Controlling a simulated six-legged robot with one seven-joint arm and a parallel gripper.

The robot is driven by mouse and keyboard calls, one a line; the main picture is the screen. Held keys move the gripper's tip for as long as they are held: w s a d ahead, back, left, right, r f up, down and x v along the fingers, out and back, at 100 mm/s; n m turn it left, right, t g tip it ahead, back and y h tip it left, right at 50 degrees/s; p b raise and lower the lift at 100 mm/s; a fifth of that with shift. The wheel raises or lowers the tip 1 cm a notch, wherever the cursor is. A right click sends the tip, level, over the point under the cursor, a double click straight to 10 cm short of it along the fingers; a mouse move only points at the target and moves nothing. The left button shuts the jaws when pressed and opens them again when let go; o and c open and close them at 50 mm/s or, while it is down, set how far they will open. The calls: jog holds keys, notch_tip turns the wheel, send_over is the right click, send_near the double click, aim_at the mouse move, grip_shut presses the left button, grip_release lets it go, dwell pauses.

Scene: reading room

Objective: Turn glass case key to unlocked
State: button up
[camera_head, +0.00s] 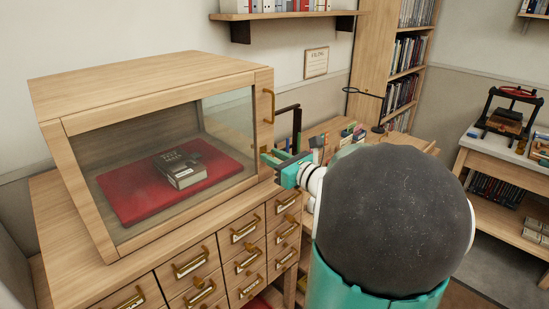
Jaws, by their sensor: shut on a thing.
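The glass case (150,84) is a wooden box with a glass front, standing on a cabinet of small drawers. Its door is closed, with a brass handle (268,106) on the right frame post. Inside, a dark book (180,168) lies on a red cushion (128,199). My gripper (270,157) is at the lower part of that right post, below the handle, with its teal fingers shut at the post. The key is not visible there; the fingers hide what they hold, and its turn angle cannot be told.
The drawer cabinet (208,257) has several brass pulls just below the case. A desk with books and a lamp (380,110) stands behind my arm. A side table with a book press (508,112) is at the right. A wall shelf (285,14) hangs above.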

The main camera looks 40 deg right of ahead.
jog(key=shift+n, duration=0.4)
jog(key=n, duration=1.6)
jog(key=shift+n, duration=0.7)
jog(key=o, duration=1)
jog(key=s, duration=1.3)
jog(key=shift+s+d, duration=0.2)
jog(key=shift+s, duration=0.2)
jog(key=shift+a, duration=0.1)
